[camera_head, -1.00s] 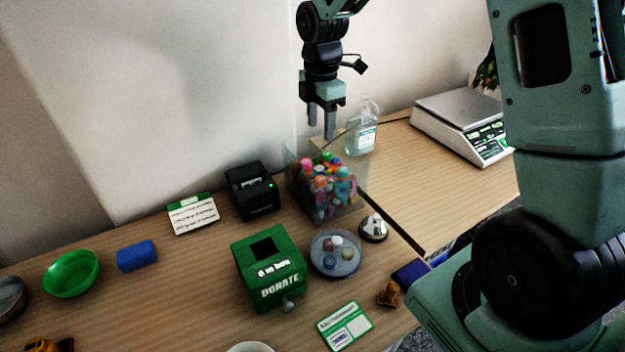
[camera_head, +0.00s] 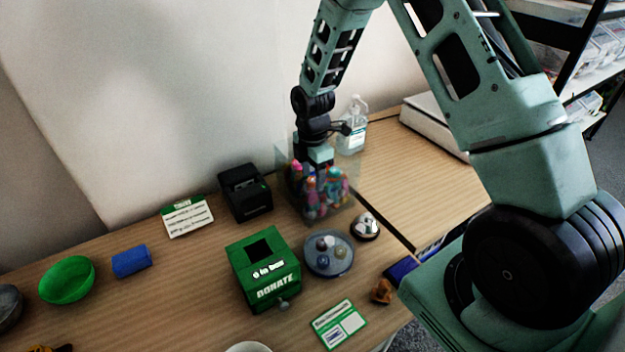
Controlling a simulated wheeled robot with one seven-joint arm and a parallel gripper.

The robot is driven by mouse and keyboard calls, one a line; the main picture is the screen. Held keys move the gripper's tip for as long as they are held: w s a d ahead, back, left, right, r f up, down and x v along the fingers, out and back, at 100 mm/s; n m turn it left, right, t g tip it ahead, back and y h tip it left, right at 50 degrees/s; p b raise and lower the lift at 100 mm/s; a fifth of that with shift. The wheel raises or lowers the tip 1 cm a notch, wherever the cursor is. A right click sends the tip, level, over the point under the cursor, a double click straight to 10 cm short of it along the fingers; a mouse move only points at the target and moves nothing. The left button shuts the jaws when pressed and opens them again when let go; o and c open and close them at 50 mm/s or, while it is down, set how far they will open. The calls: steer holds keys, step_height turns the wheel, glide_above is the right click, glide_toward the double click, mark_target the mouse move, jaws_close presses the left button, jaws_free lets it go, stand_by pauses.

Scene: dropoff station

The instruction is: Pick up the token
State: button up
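My gripper (camera_head: 319,156) reaches down into a clear box (camera_head: 346,212) filled with small colourful figures (camera_head: 320,190). Its fingertips are hidden among the box walls and the contents, so I cannot see whether they are open or hold anything. A round blue-grey dish (camera_head: 329,271) stands in front of the box and carries a few small round pieces (camera_head: 322,243). I cannot tell whether one of these is the token, or whether the token lies in the box.
A green donation box (camera_head: 263,268), a black printer (camera_head: 245,192) and a call bell (camera_head: 365,227) stand close to the clear box. A pump bottle (camera_head: 353,128) and a scale (camera_head: 432,125) are behind. A green bowl (camera_head: 67,279) and blue block (camera_head: 131,260) lie left.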

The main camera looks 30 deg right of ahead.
steer(key=shift+f, duration=0.4)
steer(key=c, duration=1)
steer(key=shift+c, duration=0.2)
steer(key=shift+r, duration=0.1)
